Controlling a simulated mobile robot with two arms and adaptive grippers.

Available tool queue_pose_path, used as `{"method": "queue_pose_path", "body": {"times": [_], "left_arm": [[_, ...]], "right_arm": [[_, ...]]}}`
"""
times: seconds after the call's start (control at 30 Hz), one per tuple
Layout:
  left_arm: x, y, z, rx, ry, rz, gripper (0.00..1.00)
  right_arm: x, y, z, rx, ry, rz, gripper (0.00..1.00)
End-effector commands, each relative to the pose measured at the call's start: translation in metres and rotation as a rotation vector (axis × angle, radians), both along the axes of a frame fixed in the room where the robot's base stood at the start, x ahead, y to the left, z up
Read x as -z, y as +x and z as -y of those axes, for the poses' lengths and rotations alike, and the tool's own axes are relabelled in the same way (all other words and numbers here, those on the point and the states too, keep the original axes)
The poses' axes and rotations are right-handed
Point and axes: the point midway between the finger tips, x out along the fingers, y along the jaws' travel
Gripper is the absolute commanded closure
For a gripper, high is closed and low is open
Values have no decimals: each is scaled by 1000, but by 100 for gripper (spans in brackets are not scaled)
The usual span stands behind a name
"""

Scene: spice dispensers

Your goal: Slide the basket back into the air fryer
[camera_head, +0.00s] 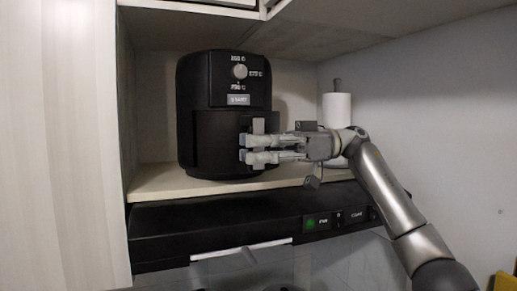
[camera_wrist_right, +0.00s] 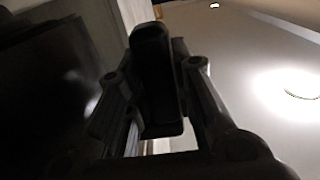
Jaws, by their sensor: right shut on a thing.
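The black air fryer (camera_head: 207,95) stands on a pale shelf, with a silver dial and white labels on its upper front. Its basket front (camera_head: 210,150) shows below the panel and looks nearly flush with the body; I cannot tell whether a gap is left. My right gripper (camera_head: 246,148) comes in from the right and is shut on the basket handle (camera_head: 258,127). In the right wrist view the dark handle (camera_wrist_right: 158,80) stands between the two fingers of the right gripper (camera_wrist_right: 155,95). My left gripper is not in view.
The pale shelf (camera_head: 155,183) has free room left of the fryer. A white paper roll (camera_head: 337,108) stands behind my right wrist. A black range hood (camera_head: 220,228) with a green button lies below the shelf. Cabinet walls close in at left and above.

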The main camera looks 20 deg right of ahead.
Motion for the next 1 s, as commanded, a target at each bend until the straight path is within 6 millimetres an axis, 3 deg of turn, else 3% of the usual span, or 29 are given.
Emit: {"method": "queue_pose_path", "body": {"times": [1.0], "left_arm": [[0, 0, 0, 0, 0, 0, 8]], "right_arm": [[-2, 25, 1, 0, 3, 5, 100]]}}
